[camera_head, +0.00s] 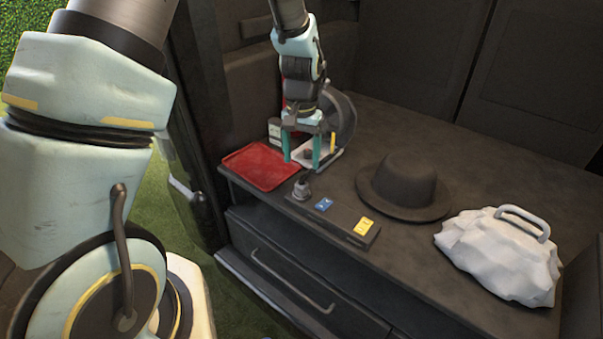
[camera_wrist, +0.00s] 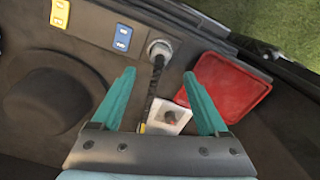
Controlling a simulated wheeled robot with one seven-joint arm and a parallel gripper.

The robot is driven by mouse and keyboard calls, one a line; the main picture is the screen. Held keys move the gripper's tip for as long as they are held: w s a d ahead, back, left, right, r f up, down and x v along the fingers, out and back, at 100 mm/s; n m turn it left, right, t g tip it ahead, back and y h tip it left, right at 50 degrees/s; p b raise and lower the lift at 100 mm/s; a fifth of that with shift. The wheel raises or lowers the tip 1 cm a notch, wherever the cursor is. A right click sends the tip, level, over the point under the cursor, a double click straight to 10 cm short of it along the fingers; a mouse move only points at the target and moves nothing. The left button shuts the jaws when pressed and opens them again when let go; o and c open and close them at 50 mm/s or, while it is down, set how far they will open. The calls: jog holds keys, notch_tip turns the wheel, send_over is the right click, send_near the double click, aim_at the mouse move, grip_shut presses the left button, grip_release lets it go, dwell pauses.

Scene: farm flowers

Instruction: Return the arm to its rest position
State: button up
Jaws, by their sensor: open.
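My gripper (camera_head: 301,151) hangs from my arm over the left part of a dark counter (camera_head: 400,135), pointing down. In the wrist view my gripper (camera_wrist: 158,100) shows two green fingers spread apart, with nothing held between them. Below the fingers is a small white tray (camera_wrist: 168,117) with a small dark reddish thing in it. The white tray also shows in the head view (camera_head: 329,158), partly hidden behind my gripper.
A red tray (camera_head: 259,167) lies left of my gripper. A panel has a grey knob (camera_head: 301,188), a blue switch (camera_head: 323,204) and a yellow switch (camera_head: 363,227). A dark hat (camera_head: 403,184) and a white bag (camera_head: 500,258) stand to the right. A drawer (camera_head: 290,275) is below.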

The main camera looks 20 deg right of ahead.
jog(key=shift+r, duration=0.95)
jog(key=shift+w+a+r, duration=0.1)
jog(key=shift+a, duration=0.1)
jog(key=w+a+r+n, duration=0.1)
jog(key=a+r+n, duration=0.15)
jog(key=a, duration=0.55)
jog(key=w+a+r+n, duration=0.1)
jog(key=a+r, duration=0.2)
jog(key=a, duration=0.4)
jog(key=s+a+r+n, duration=0.1)
jog(key=s+a+n, duration=0.1)
jog(key=a, duration=0.5)
jog(key=s+a+r+n+t, duration=0.1)
jog(key=s+a+n, duration=0.1)
jog(key=s+a, duration=0.2)
jog(key=a, duration=0.3)
jog(key=shift+a+r+t, duration=0.2)
jog(key=shift+a+t, duration=0.1)
jog(key=shift+a, duration=0.1)
